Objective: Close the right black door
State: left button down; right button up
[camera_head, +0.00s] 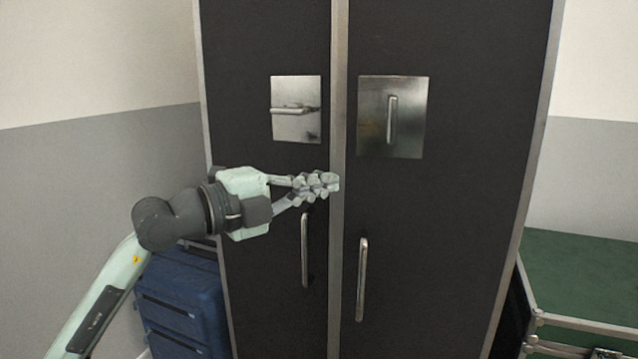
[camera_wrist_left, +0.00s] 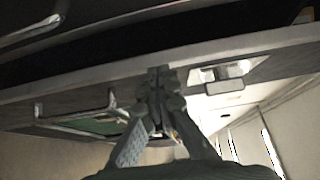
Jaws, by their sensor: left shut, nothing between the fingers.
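The right black door (camera_head: 455,215) of the tall wardrobe fills the right half of the head view. It carries a square metal plate (camera_head: 415,100) with an upright lever and, lower down, a long vertical pull handle (camera_head: 361,280). It looks nearly flush with the left black door (camera_head: 265,45); I cannot tell whether a small gap remains. My left gripper (camera_head: 331,182) is shut and empty, its fingertips at the metal edge strip between the doors. I cannot tell if they touch it. In the left wrist view the shut fingertips (camera_wrist_left: 158,75) show against a pale strip.
The left door has a metal plate (camera_head: 296,132) with a horizontal lever and a pull handle (camera_head: 304,250). A blue case (camera_head: 180,300) stands at the lower left. A green-topped case (camera_head: 580,275) with metal edges stands at the right.

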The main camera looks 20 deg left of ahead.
pick_arm(q)
jog(key=w, duration=0.2)
jog(key=w+a+p, duration=0.1)
jog(key=w, duration=0.1)
pick_arm(e)
jog(key=x, duration=0.3)
jog(key=shift+s+a+f, duration=0.1)
jog(key=shift+a, duration=0.15)
pick_arm(q)
jog(key=shift+a, duration=0.1)
